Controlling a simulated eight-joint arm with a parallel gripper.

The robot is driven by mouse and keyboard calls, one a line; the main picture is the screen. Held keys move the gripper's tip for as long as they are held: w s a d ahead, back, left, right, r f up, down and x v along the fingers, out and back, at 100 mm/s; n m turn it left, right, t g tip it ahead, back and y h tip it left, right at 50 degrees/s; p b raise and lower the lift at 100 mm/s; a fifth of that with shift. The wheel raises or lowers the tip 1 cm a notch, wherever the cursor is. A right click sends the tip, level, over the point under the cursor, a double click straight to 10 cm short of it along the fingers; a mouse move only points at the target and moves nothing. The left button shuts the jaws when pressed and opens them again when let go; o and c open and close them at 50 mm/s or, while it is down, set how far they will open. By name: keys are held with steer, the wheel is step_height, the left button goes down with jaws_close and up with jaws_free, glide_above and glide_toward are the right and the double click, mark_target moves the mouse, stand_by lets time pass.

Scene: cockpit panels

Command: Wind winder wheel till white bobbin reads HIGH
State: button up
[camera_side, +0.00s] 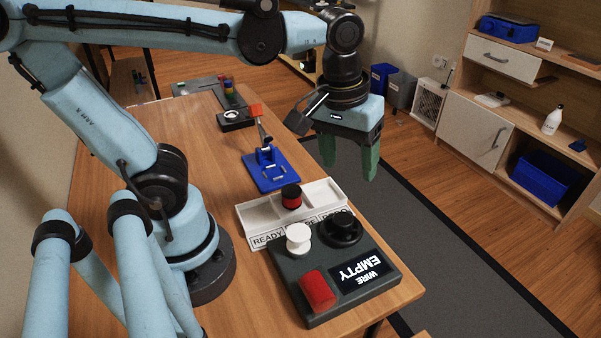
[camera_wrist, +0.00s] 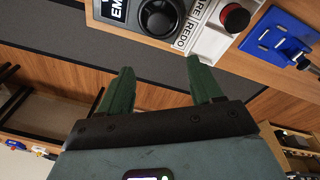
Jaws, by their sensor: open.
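The winder (camera_side: 335,275) is a dark grey box near the table's front right corner. Its black wheel (camera_side: 342,229) is at the back right of its top and also shows in the wrist view (camera_wrist: 161,17). The white bobbin (camera_side: 298,238) stands at the back left of the top. The display (camera_side: 364,275) reads "WIRE EMPTY". My gripper (camera_side: 350,172) is open and empty, pointing down, with green fingers. It is behind the winder and higher than it, apart from the wheel. In the wrist view my gripper (camera_wrist: 160,82) has its fingers apart below the wheel.
A red cylinder (camera_side: 317,290) lies on the winder's front left. A white tray (camera_side: 270,220) labelled READY and REDO holds a red-and-black spool (camera_side: 291,197). A blue stand (camera_side: 270,172) with a tilted red-ended tool is behind it. The table (camera_side: 185,115) is bare at the back left.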

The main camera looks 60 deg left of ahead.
mark_target(343, 219)
steer(key=shift+s+d+f+n+g, duration=0.1)
steer(key=shift+d+f+n+g, duration=0.2)
steer(key=shift+f, duration=1.55)
steer(key=shift+s+d+f+n+g, duration=0.15)
steer(key=shift+d+f+n+g, duration=0.25)
steer(key=shift+f, duration=1.4)
steer(key=shift+s+d+f+n+g, duration=0.15)
steer(key=shift+f+n, duration=0.25)
steer(key=shift+f, duration=1.45)
steer(key=c, duration=1.1)
steer(key=shift+o, duration=0.2)
steer(key=shift+m, duration=0.4)
